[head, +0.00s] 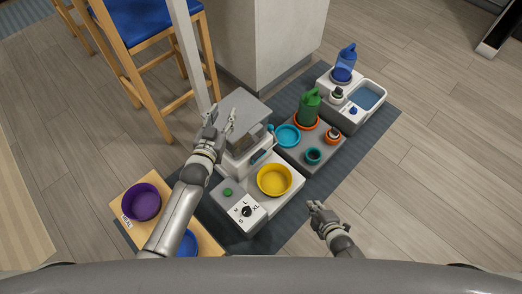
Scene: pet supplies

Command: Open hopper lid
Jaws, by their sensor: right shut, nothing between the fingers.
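The pet feeder (235,163) stands on the dark mat, with a grey hopper lid (248,106) over its top. I cannot tell whether the lid is fully down or slightly raised. My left gripper (221,118) is at the lid's left front part, fingers apart and pointing away from me, with nothing visible between them. It overlaps the lid in this view, and I cannot tell whether it touches. My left arm hides part of the feeder's left side. My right gripper (317,207) is shut and empty, low over the floor right of the feeder.
A yellow bowl (274,181) sits on the feeder's base beside a size dial (247,211) and green button (228,192). A grey tray (322,157) with bowls and a green container, and a water station (322,84), stand behind right. A wooden stand (124,209) holds a purple bowl (141,202). A stool stands behind left.

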